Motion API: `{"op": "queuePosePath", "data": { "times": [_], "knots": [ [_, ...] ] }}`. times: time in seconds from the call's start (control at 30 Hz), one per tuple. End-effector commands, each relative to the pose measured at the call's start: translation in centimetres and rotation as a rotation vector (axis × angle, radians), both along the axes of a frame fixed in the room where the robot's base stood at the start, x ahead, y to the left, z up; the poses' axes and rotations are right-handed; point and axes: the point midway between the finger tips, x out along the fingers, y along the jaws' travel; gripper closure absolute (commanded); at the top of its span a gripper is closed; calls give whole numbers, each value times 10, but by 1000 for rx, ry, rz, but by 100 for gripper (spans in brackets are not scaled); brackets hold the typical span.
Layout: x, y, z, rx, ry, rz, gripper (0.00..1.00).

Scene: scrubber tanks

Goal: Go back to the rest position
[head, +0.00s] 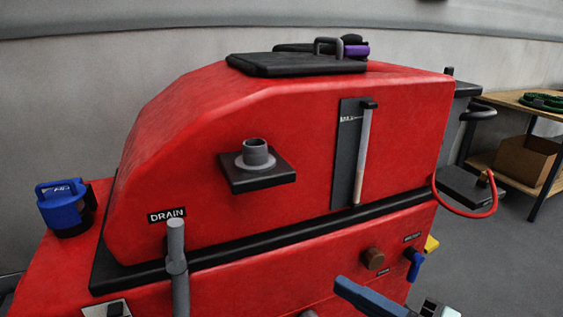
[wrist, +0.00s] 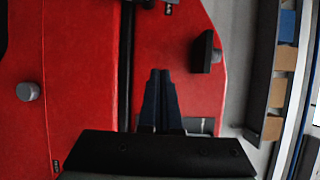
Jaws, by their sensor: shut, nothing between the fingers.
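In the wrist view my gripper (wrist: 160,74) points at the red machine body, its two dark fingers together with nothing between them. The red scrubber (head: 290,130) fills the middle of the head view. Its front carries a grey spout on a black plate (head: 257,171), a level gauge (head: 357,150) and a DRAIN label (head: 166,215) above a grey upright pipe (head: 177,262). A blue-grey part of my arm shows at the bottom right of the head view. The gap between fingers and machine cannot be judged.
A blue canister (head: 64,208) stands on the machine's left. A black lid (head: 290,65) lies on top. A red hose (head: 470,213) loops out at the right. A wooden shelf (head: 515,101) holds a green coil (head: 543,102) and a cardboard box (head: 527,160). Open floor lies below right.

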Motion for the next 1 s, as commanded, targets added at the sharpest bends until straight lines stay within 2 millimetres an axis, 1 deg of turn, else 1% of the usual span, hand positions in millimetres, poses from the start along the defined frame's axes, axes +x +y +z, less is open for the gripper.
{"op": "queuePosePath", "data": {
  "times": [0.03, 0.17, 0.27, 0.3, 0.37, 0.4, 0.43, 0.47, 0.5, 0.57, 0.6, 0.67, 0.7, 0.77, 0.8, 0.83, 0.87, 0.9, 1.0],
  "knots": [
    [11, 7, 6, -64, -26, -32, 100],
    [41, 20, 24, -258, -123, -146, 100],
    [63, 31, 53, -440, -250, -262, 100],
    [70, 36, 70, -520, -315, -316, 100],
    [76, 43, 99, -640, -427, -406, 100],
    [78, 48, 121, -715, -508, -469, 100],
    [77, 52, 139, -770, -569, -517, 100],
    [74, 56, 157, -821, -632, -569, 100],
    [68, 61, 182, -887, -719, -640, 100],
    [53, 70, 222, -973, -849, -753, 100],
    [39, 76, 247, -1024, -934, -830, 100],
    [14, 84, 282, -1088, -1052, -949, 100],
    [-4, 89, 303, -1123, -1123, -1026, 100],
    [-35, 96, 331, -1165, -1221, -1146, 100],
    [-57, 100, 348, -1187, -1282, -1227, 100],
    [-74, 103, 360, -1202, -1324, -1289, 100],
    [-67, 100, 380, -1209, -1306, -1276, 100],
    [-64, 99, 393, -1211, -1299, -1269, 100],
    [-63, 98, 422, -1210, -1296, -1266, 100]
  ]
}}
